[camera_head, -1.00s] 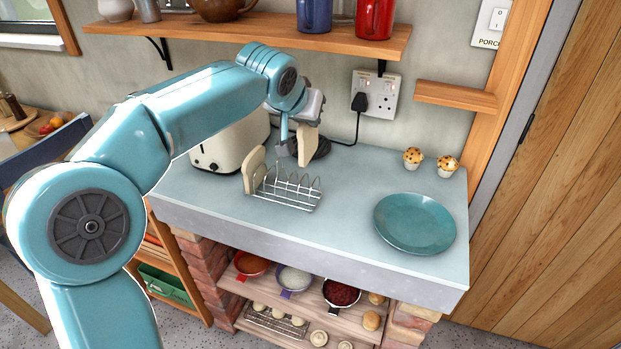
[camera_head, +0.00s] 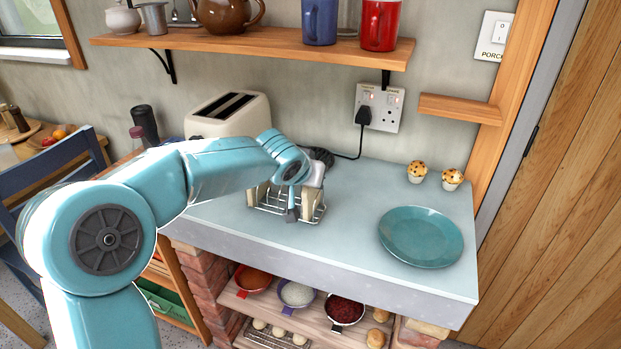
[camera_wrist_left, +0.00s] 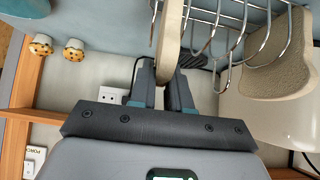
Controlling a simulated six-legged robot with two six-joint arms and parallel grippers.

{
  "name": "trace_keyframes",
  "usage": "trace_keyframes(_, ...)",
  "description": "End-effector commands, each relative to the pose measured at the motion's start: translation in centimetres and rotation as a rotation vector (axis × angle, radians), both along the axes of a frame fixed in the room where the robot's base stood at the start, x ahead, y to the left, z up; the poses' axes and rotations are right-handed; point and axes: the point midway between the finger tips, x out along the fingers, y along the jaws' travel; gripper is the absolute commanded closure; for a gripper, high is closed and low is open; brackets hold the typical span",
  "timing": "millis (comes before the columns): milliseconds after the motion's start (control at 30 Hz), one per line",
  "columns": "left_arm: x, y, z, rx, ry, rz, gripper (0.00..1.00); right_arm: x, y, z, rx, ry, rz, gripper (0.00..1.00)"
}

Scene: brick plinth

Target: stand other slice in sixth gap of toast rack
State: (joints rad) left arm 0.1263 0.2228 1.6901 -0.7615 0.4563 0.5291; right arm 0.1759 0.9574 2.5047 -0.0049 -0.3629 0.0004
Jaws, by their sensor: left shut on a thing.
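The wire toast rack (camera_head: 270,208) stands on the worktop, partly covered by my left arm. One bread slice (camera_head: 252,196) stands at its left end and shows at the right of the left wrist view (camera_wrist_left: 275,78). My left gripper (camera_wrist_left: 165,85) is shut on the other slice (camera_wrist_left: 172,35), which also shows in the head view (camera_head: 308,199). The held slice is upright and low at the rack's right end. My right gripper is out of view.
A cream toaster (camera_head: 228,116) stands behind the rack, with a socket and black plug (camera_head: 378,106) on the wall. A teal plate (camera_head: 421,237) and two muffins (camera_head: 418,171) are to the right. A shelf (camera_head: 250,47) runs above. Worktop between rack and plate is clear.

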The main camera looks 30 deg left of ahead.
Motion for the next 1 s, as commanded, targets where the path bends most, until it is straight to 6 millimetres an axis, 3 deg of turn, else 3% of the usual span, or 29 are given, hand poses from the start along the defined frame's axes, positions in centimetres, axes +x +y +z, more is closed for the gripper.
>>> trace_keyframes(133,0.0,0.0,-0.5,0.0,-0.001,0.0,1.0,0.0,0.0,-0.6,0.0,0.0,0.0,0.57)
trace_keyframes(167,0.0,0.0,-0.3,0.0,0.0,0.0,0.73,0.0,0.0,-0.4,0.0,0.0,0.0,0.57)
trace_keyframes(200,0.0,0.0,-0.3,0.0,0.0,0.0,0.6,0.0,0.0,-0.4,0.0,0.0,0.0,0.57)
trace_keyframes(233,0.0,0.0,-0.3,0.0,0.0,0.0,0.58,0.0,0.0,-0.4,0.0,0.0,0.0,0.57)
trace_keyframes(600,-0.1,0.0,0.5,0.0,-0.001,0.0,0.58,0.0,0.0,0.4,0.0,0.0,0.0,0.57)
trace_keyframes(1000,-6.2,-1.5,6.4,0.001,-0.005,0.0,0.58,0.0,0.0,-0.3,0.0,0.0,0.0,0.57)
